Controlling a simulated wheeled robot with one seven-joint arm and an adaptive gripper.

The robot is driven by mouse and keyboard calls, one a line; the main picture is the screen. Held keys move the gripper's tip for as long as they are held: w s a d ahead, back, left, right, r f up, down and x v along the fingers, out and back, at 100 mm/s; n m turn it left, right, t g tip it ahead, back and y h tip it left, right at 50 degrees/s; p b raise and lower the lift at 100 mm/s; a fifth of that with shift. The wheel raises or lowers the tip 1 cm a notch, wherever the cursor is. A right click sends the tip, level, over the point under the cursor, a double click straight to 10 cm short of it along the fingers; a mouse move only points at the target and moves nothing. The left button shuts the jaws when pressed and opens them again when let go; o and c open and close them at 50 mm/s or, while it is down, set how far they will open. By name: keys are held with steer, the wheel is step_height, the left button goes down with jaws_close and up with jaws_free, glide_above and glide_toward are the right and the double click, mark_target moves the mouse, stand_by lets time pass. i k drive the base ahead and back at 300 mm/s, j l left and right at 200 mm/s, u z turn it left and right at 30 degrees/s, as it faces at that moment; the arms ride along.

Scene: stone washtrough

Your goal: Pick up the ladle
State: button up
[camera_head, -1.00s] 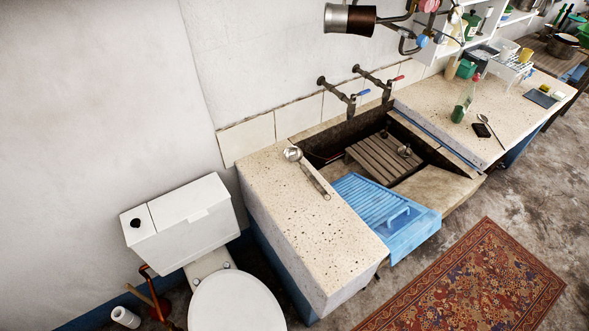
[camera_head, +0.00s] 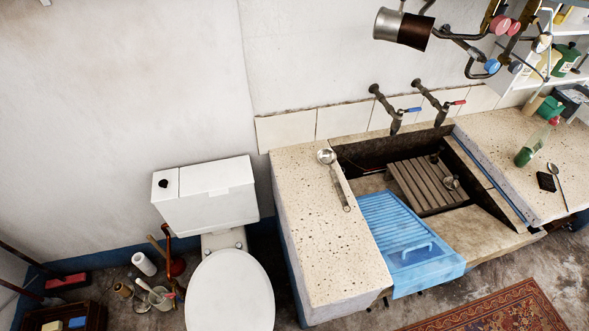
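A metal ladle (camera_head: 338,181) lies on the speckled stone counter (camera_head: 314,232) left of the trough. Its round bowl (camera_head: 326,156) is toward the wall and its handle runs toward the front right, close to the trough's edge. A second spoon-like utensil (camera_head: 557,184) lies on the right counter beside a dark flat object (camera_head: 545,182). My gripper is not in view.
A blue ribbed drainboard (camera_head: 408,240) and a wooden slatted rack (camera_head: 427,183) are in the trough. Two taps (camera_head: 391,112) are above it. A toilet (camera_head: 230,287) stands left of the counter. A patterned rug (camera_head: 500,312) lies on the floor in front.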

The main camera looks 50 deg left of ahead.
mark_target(326, 156)
steer(key=i+u, duration=0.65)
steer(key=u, duration=0.15)
steer(key=i+u, duration=0.15)
steer(key=u, duration=0.35)
steer(key=i+u, duration=0.15)
steer(key=u, duration=0.35)
steer(key=i+u, duration=0.15)
steer(key=u, duration=0.35)
